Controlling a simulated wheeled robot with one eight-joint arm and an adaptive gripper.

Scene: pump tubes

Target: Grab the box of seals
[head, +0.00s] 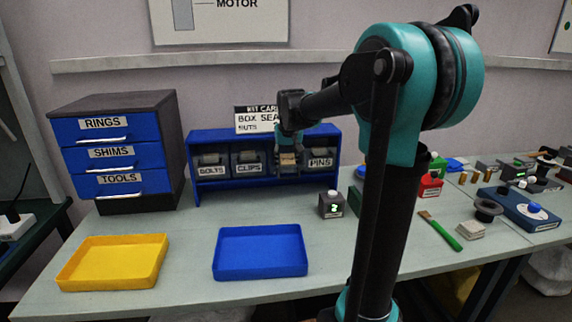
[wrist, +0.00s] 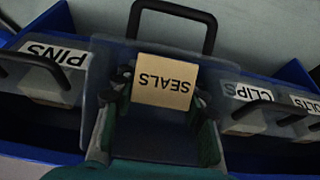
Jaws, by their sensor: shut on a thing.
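The box of seals (wrist: 162,82) is a small tan box with a SEALS label, upside down in the wrist view. It sits between the two fingers of my gripper (wrist: 165,100), which are shut on it. In the head view the box (head: 288,158) shows as a small tan patch at the blue rack, between the CLIPS and PINS bins. My gripper (head: 287,150) reaches down to it from above. A clear bin with a dark handle (wrist: 175,8) surrounds or adjoins the box; its inside is mostly hidden by my fingers.
The blue rack (head: 232,133) also holds bins labelled BOLTS (head: 211,168), CLIPS (head: 248,166) and PINS (head: 320,160). A kit card (head: 254,119) stands behind it. A yellow tray (head: 112,262) and a blue tray (head: 260,252) lie in front. A drawer cabinet (head: 118,150) stands left.

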